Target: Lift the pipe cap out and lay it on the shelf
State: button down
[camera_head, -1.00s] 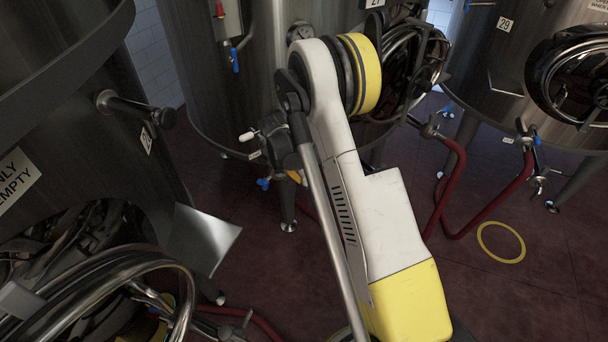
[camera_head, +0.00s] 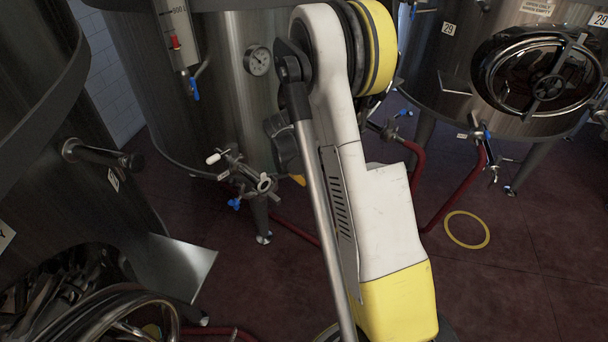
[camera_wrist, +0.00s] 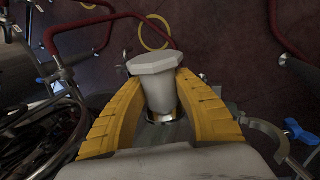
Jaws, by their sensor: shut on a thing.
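The pipe cap (camera_wrist: 155,65) is a pale grey piece with a flat, many-sided top and a narrower body. It stands between the two yellow ridged fingers of my gripper (camera_wrist: 160,84) in the wrist view, and the fingers are shut on it. A shiny metal ring shows just below it; I cannot tell whether the cap touches anything there. In the head view my arm hides the cap and most of the gripper. A bare metal plate (camera_head: 178,268) juts out beside the left tank; it may be the shelf.
A steel tank with a gauge (camera_head: 258,61) and a valve assembly (camera_head: 243,178) stands behind my arm. Another tank with a round hatch (camera_head: 540,75) is at the right. Red hoses (camera_head: 455,192) run down to the floor. A yellow ring (camera_head: 467,230) lies on open dark red floor.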

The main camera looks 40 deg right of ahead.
jog(key=shift+r+p, duration=2.05)
jog(key=shift+r, duration=1.5)
jog(key=s+a+b, duration=0.1)
jog(key=s+a, duration=0.1)
jog(key=a, duration=1.1)
jog(key=s+a+m+b, duration=0.1)
jog(key=s+a, duration=0.2)
jog(key=a, duration=1)
jog(key=shift+s+a+r+m+g, duration=0.15)
jog(key=shift+r+m+g, duration=0.15)
jog(key=shift+r, duration=0.05)
